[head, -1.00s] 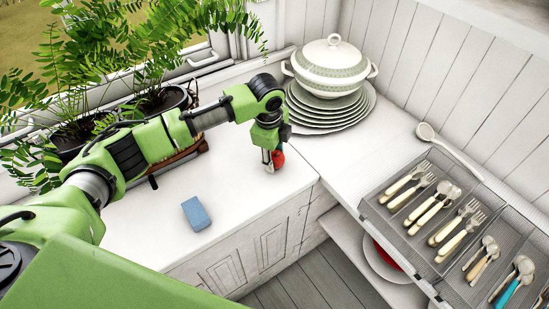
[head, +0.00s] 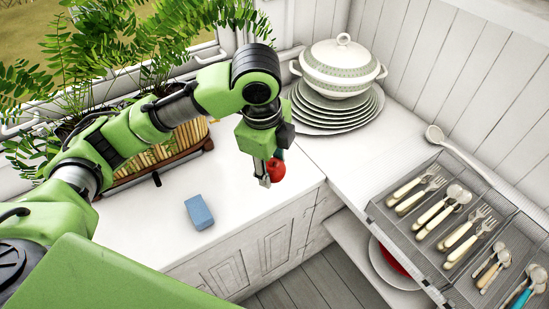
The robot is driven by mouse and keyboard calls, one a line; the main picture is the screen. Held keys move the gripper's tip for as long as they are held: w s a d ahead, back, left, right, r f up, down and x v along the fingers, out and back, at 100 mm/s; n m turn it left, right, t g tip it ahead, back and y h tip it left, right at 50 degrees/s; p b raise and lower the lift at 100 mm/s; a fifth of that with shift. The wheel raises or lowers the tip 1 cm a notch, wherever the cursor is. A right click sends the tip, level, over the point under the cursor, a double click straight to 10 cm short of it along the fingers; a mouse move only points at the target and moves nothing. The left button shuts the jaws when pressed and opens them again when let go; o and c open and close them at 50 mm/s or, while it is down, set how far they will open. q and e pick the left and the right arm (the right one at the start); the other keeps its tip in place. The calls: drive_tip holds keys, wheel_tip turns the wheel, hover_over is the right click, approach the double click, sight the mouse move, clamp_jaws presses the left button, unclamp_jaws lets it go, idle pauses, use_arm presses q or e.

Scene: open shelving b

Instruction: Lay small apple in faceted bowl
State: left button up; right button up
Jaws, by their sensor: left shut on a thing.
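The small red apple (head: 276,170) is held in my left gripper (head: 269,172), which is shut on it. The gripper points down and hangs above the white counter near its front edge. Its fingers hide part of the apple. I cannot make out a bowl that is clearly faceted. A red item (head: 392,257), partly hidden, sits on a white plate on the shelf under the right counter; I cannot tell if it is a bowl. My right gripper is not in view.
A blue sponge (head: 199,212) lies on the counter (head: 160,230). A lidded tureen (head: 343,68) stands on stacked plates (head: 335,112) in the corner. A mesh cutlery tray (head: 408,222) and a white ladle (head: 455,148) are at right. Ferns (head: 110,65) stand behind my arm.

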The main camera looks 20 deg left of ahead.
use_arm(q)
drive_tip(key=s+a+r+p, duration=0.4)
drive_tip(key=s+a+p, duration=0.75)
drive_tip(key=a, duration=0.25)
drive_tip(key=s+a+r+p, duration=0.4)
drive_tip(key=s+a+p, duration=0.7)
drive_tip(key=s+a, duration=0.25)
drive_tip(key=s+a+b, duration=0.4)
drive_tip(key=s+a, duration=1.5)
drive_tip(key=a, duration=0.4)
drive_tip(key=shift+s+a+f, duration=0.2)
drive_tip(key=shift+s+f, duration=0.05)
drive_tip(key=shift+f, duration=0.15)
drive_tip(key=shift+f, duration=0.1)
drive_tip(key=shift+f+b, duration=5.35)
drive_tip(key=shift+f, duration=1.05)
